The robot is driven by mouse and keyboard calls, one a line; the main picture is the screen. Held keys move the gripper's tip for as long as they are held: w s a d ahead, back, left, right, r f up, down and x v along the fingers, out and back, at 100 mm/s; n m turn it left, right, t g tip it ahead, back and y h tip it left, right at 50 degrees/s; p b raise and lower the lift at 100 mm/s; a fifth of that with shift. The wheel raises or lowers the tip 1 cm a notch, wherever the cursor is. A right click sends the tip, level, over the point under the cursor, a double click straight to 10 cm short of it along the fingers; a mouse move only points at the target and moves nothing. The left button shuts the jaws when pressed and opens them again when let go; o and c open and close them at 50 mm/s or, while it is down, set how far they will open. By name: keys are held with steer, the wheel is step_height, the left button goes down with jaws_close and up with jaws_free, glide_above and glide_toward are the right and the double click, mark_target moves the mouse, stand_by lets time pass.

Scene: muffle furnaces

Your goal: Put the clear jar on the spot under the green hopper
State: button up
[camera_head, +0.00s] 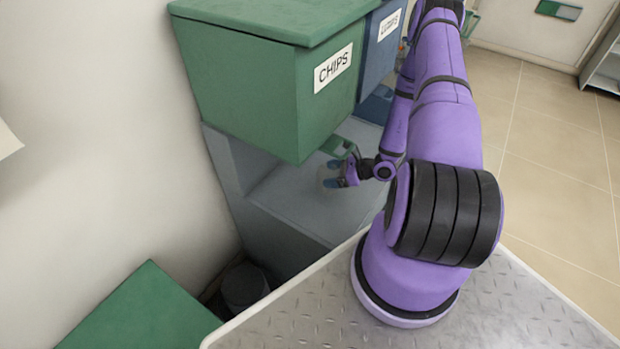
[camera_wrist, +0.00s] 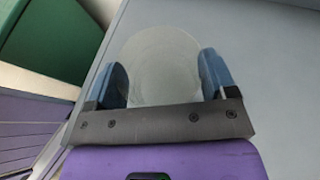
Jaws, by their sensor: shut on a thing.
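The green hopper (camera_head: 245,85) labelled CHIPS stands at the upper left in the head view, above a grey shelf (camera_head: 305,205). My gripper (camera_head: 338,175) is over this shelf, just below the hopper's lower right side. It is shut on the clear jar (camera_wrist: 162,65), which sits between the two blue fingertips in the wrist view. The jar is faint in the head view (camera_head: 328,174). I cannot tell whether the jar touches the shelf. No marked spot can be made out under the hopper.
A blue hopper (camera_head: 378,55) stands just behind the green one. A green box-like surface (camera_head: 140,315) and a dark round bin (camera_head: 243,287) are at the lower left. A white wall (camera_head: 90,130) runs along the left. Open tiled floor (camera_head: 560,170) lies to the right.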

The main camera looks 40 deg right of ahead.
steer(key=shift+d+f+x, duration=0.1)
steer(key=shift+f+x, duration=0.05)
steer(key=shift+x, duration=1.2)
steer(key=shift+d+f+x, duration=0.15)
steer(key=shift+f+x, duration=0.05)
steer(key=shift+x, duration=1.2)
steer(key=shift+d+f+x, duration=0.1)
steer(key=shift+f+x, duration=0.05)
steer(key=shift+x, duration=1.2)
steer(key=shift+f, duration=0.1)
steer(key=shift+f, duration=0.1)
steer(key=o, duration=0.9)
steer(key=v, duration=1.2)
